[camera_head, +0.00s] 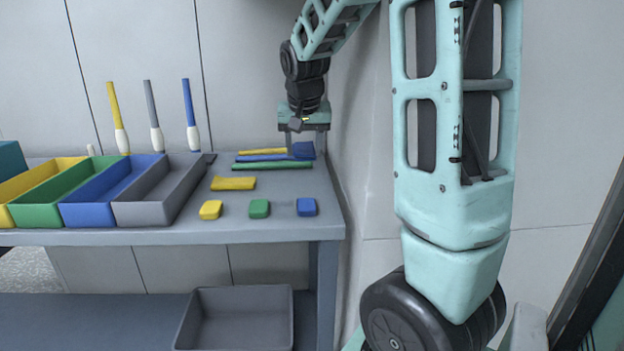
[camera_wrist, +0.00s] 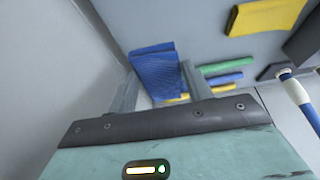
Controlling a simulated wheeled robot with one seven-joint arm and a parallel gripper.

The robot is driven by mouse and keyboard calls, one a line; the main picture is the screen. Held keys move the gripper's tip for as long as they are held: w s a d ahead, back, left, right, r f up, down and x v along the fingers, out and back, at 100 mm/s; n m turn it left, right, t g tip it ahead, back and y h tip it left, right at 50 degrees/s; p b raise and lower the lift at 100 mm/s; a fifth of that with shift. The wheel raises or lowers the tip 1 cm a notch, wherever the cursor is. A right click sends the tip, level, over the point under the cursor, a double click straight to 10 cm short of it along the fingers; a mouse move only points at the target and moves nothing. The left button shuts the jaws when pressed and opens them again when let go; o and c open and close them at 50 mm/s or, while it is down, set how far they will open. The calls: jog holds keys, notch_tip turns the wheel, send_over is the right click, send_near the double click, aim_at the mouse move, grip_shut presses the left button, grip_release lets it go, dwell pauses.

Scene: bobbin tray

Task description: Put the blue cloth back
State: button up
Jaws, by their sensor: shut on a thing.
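The blue cloth (camera_head: 303,151) is at my gripper (camera_head: 306,130), low over the back right of the grey tabletop. In the wrist view the cloth (camera_wrist: 153,66) is ribbed and sits between the two fingers of my gripper (camera_wrist: 160,78), which are shut on it. Its lower part is hidden behind the gripper body. I cannot tell whether the cloth touches the table or the strips beside it. A yellow cloth (camera_head: 233,183) lies flat on the table, left of and in front of my gripper.
Long yellow, blue and green strips (camera_head: 272,166) lie beside the cloth. Small yellow, green and blue blocks (camera_head: 259,208) line the front. Yellow, green, blue (camera_head: 80,213) and grey (camera_head: 140,213) bins stand left, brushes (camera_head: 188,115) upright behind. A wall is close behind my gripper. A grey bin (camera_head: 240,320) sits below.

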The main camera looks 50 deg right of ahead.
aim_at(304, 187)
notch_tip(304, 187, down, 8)
jog(key=shift+r+b, duration=0.1)
jog(key=shift+b, duration=0.9)
jog(key=o, duration=0.9)
jog(key=shift+f, duration=0.2)
jog(key=shift+o, duration=0.2)
jog(key=p+v, duration=0.3)
jog(key=v, duration=0.9)
jog(key=shift+r, duration=0.15)
